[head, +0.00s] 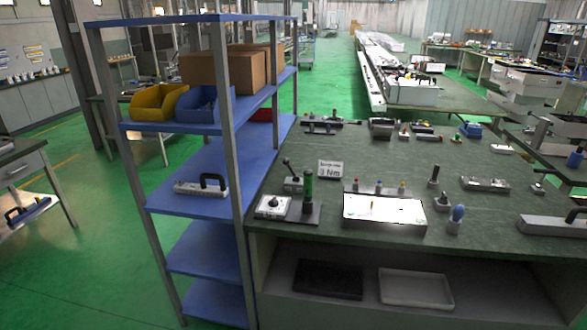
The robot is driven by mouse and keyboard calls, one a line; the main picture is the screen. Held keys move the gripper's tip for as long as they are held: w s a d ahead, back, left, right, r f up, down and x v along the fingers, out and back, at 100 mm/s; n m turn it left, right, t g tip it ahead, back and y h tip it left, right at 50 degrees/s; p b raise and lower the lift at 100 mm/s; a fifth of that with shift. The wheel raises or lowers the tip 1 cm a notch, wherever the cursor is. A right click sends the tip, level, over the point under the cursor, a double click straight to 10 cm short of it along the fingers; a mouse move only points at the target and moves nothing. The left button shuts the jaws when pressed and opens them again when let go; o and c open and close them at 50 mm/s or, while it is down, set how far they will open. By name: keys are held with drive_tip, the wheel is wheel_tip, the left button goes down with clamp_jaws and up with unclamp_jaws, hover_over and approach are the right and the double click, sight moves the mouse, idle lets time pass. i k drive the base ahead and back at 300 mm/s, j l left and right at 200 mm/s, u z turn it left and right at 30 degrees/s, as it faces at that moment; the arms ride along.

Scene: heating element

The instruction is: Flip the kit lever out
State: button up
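Nothing in view is clearly marked as the kit lever. A small lever with a dark knob (288,166) stands tilted on a grey block at the left of the green workbench (465,235). A similar long pale device (555,226) with a dark handle sits at the bench's right edge, partly cut off. I cannot tell which of these belongs to the kit. My gripper is not in view.
A blue shelf rack (185,150) stands left of the bench and holds yellow (157,103) and blue bins and cardboard boxes. A green cylinder (308,188), a white box (384,210) and a sign (330,170) stand on the bench. Green floor (90,240) lies open at left.

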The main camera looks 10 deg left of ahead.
sight(285, 161)
drive_tip(key=i+j, duration=0.3)
drive_tip(key=i, duration=0.2)
drive_tip(key=i+j, duration=0.3)
drive_tip(key=i, duration=0.25)
drive_tip(key=i+j, duration=0.3)
drive_tip(key=i, duration=0.2)
drive_tip(key=i+j, duration=0.3)
drive_tip(key=i, duration=0.2)
drive_tip(key=u, duration=0.05)
